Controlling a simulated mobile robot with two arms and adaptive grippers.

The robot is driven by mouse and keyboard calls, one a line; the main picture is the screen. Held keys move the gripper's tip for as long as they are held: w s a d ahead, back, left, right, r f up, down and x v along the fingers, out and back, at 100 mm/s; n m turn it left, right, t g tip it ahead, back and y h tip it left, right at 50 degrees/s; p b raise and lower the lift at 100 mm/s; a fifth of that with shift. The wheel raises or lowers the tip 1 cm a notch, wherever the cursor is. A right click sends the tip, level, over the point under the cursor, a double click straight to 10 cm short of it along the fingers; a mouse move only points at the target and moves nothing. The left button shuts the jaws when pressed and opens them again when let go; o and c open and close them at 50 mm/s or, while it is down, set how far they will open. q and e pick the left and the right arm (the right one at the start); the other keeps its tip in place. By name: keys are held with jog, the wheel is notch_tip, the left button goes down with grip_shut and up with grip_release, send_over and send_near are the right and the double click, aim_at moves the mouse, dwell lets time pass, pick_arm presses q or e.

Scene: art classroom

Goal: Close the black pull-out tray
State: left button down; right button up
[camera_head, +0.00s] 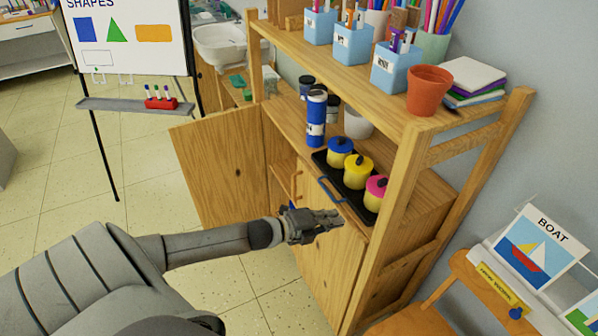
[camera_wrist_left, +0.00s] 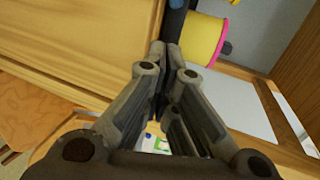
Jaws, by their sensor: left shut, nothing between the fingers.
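The black pull-out tray (camera_head: 338,182) lies on the middle shelf of the wooden unit and reaches to its front edge, with a blue handle (camera_head: 329,193) on its front. My left gripper (camera_head: 338,218) is shut and empty in front of the tray's right end, just below the handle. In the left wrist view my fingers (camera_wrist_left: 165,48) are together, and the pink-lidded pot (camera_wrist_left: 199,40) shows beyond them. I cannot tell whether they touch the tray. My right gripper is out of view.
A cabinet door (camera_head: 222,175) stands open below the shelf, left of my left gripper. The top shelf holds pen boxes (camera_head: 397,68) and a terracotta pot (camera_head: 428,89). A chair with a boat card (camera_head: 540,247) is at right.

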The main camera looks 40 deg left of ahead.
pick_arm(q)
jog(key=v, duration=0.8)
jog(key=shift+s+b, duration=0.25)
jog(key=shift+b, duration=0.15)
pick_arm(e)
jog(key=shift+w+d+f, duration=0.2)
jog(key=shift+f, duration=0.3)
